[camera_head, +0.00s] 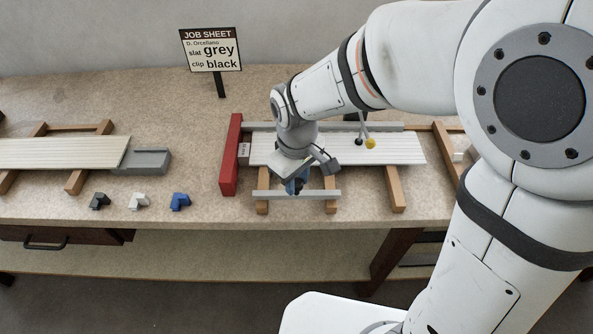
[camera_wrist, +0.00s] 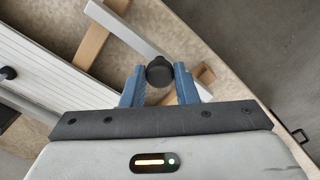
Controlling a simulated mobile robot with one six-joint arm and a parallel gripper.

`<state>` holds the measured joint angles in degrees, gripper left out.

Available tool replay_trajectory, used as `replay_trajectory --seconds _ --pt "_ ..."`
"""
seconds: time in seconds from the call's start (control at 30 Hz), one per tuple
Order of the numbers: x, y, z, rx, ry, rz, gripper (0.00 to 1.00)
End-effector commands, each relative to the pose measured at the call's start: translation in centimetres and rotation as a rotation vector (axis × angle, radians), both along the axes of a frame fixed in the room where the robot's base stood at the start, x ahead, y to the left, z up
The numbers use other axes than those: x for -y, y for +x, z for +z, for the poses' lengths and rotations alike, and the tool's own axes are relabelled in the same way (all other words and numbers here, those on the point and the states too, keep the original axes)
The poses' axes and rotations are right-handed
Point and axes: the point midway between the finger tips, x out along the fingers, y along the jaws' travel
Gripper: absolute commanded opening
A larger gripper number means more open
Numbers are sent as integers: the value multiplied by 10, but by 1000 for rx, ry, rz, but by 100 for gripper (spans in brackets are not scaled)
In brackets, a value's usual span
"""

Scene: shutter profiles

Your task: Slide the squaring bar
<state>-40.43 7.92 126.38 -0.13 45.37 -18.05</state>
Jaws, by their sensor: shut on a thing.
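The squaring bar appears to be the light grey bar (camera_head: 322,194) along the front of the bench, lying across wooden supports before the white slatted panel (camera_head: 385,150). In the wrist view the bar (camera_wrist: 128,30) runs up to a round black knob (camera_wrist: 159,71). My gripper (camera_head: 296,188) is over the bar's left-middle part. In the wrist view its blue fingers (camera_wrist: 159,84) are shut on that knob, one on each side. My wrist hides part of the panel and of the bar. The red block (camera_head: 231,155) stands left of the panel, apart from the bar.
A job sheet sign (camera_head: 211,50) reads slat grey, clip black. Black (camera_head: 99,201), whitish (camera_head: 139,200) and blue (camera_head: 180,201) clips lie front left. Another slatted panel (camera_head: 60,152) is at the left. A grey rail (camera_head: 390,126) runs behind the middle panel.

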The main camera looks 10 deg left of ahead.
Motion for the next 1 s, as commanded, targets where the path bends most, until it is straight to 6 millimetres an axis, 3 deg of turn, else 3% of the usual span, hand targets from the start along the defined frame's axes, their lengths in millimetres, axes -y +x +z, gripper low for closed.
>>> replay_trajectory --seconds 0.17,0.2,0.43,0.73,1.0 --pt "1 -3 -1 -10 -5 -2 0" --pt "1 -3 -1 -11 -4 -2 30" --pt "1 -2 -1 -8 -3 -1 48" --pt "0 -1 3 -5 -2 -1 48" --pt "0 -1 46 -4 0 -1 48"
